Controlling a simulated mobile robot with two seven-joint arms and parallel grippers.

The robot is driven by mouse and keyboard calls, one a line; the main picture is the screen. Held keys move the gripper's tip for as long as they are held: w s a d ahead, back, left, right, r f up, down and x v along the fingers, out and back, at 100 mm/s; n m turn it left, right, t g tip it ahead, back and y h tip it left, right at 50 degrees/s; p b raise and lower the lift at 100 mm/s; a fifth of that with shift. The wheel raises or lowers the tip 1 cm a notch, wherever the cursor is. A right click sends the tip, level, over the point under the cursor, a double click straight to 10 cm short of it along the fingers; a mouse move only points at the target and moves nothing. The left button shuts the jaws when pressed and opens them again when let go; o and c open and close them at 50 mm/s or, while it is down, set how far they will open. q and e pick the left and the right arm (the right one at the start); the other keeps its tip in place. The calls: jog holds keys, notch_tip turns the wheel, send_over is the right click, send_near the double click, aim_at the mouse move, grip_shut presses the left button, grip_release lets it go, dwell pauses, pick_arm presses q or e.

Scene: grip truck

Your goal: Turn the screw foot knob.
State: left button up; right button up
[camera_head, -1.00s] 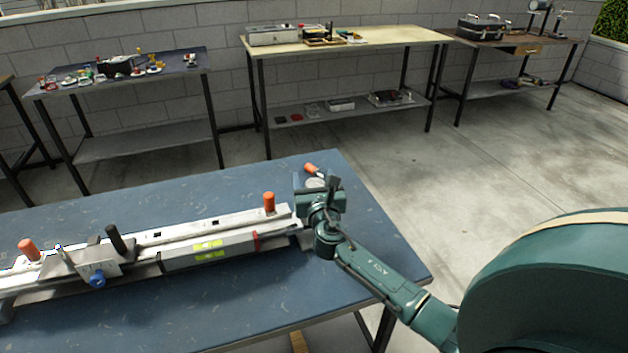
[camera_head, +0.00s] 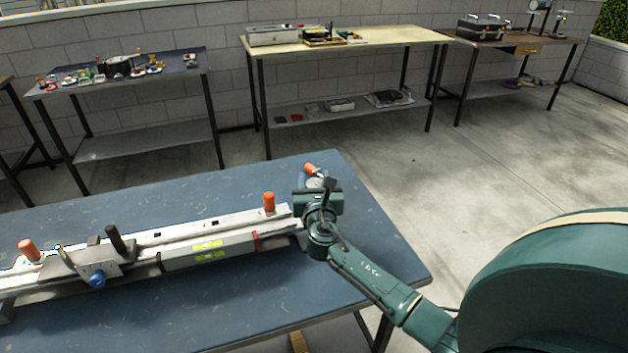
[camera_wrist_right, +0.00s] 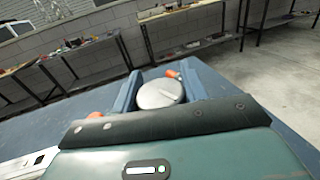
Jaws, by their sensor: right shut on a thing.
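The screw foot knob is a round pale grey disc (camera_wrist_right: 160,94) between the two blue fingers of my right gripper (camera_wrist_right: 160,88) in the right wrist view. In the head view my right gripper (camera_head: 316,186) is at the right end of the long metal rail (camera_head: 180,235), and part of the knob (camera_head: 315,183) shows beyond the wrist. The right gripper is shut on the knob; the wrist hides much of the contact in the head view. My left gripper is not in view.
The rail lies on a blue worktable (camera_head: 330,285). It carries orange handles (camera_head: 269,202), a black lever (camera_head: 115,239) and a blue knob (camera_head: 97,281). Another orange handle (camera_head: 312,169) is close beyond my gripper. Side tables (camera_head: 350,37) stand along the wall behind.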

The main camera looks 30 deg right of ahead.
jog(key=m+g+h, duration=0.4)
jog(key=h, duration=0.1)
jog(key=shift+s+d+b, duration=0.2)
jog(key=shift+b, duration=0.15)
jog(key=shift+s+d+m+g+h+b, duration=0.15)
jog(key=shift+m+g+h+b, duration=0.2)
jog(key=shift+m+g+h, duration=0.95)
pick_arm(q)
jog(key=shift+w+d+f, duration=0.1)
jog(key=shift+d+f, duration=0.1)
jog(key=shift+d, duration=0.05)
pick_arm(e)
jog(key=shift+g, duration=0.4)
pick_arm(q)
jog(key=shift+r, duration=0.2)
pick_arm(e)
jog(key=shift+s, duration=0.1)
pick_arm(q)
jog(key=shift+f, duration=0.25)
pick_arm(e)
jog(key=o, duration=1)
pick_arm(q)
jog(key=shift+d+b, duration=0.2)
jog(key=shift+b, duration=0.3)
pick_arm(e)
jog(key=v, duration=1.3)
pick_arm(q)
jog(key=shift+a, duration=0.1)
